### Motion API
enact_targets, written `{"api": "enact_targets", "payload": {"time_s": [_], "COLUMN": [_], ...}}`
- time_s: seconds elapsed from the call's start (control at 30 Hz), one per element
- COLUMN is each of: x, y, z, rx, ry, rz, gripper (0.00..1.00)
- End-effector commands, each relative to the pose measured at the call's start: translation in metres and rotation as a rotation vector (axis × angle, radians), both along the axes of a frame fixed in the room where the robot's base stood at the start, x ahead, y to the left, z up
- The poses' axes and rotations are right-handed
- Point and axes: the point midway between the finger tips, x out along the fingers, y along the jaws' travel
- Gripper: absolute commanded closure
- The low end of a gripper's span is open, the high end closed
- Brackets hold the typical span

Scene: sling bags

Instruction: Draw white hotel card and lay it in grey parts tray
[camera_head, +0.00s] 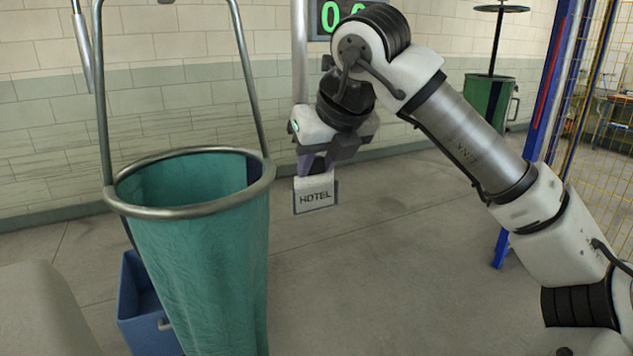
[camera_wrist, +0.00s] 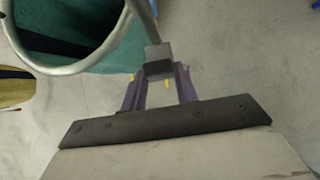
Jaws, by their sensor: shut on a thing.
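The white hotel card (camera_head: 316,196), lettered HOTEL with a dark edge, hangs upright below my gripper (camera_head: 314,169) in the head view. My gripper is shut on its top edge. The card is held in the air, just right of the green sling bag's metal hoop. In the wrist view my gripper's fingers (camera_wrist: 160,82) close on a small grey piece, probably the card seen nearly edge-on. I cannot make out a grey parts tray in either view.
The green sling bag (camera_head: 200,240) hangs open from a metal hoop; its hoop (camera_wrist: 75,70) also shows in the wrist view. A blue bin (camera_head: 145,310) stands behind it. A rounded grey shape (camera_head: 40,310) fills the lower left. Another green bag (camera_head: 488,100) stands at the back right. The floor between is clear.

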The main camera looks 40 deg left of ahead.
Motion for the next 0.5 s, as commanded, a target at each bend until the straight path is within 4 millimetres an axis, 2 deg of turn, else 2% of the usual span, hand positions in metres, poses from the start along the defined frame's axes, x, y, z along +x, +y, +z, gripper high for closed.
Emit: {"api": "enact_targets", "payload": {"time_s": [0.07, 0.33, 0.37, 0.5], "x": [0.001, 0.001, 0.001, 0.001], "y": [0.001, 0.001, 0.001, 0.002], "z": [-0.004, 0.009, 0.011, 0.018], "rx": [-0.008, -0.003, -0.001, 0.003], "ry": [0.004, 0.002, 0.002, 0.001], "rz": [0.001, -0.001, -0.002, -0.002], "gripper": [0.96, 0.95, 0.99, 1.0]}}
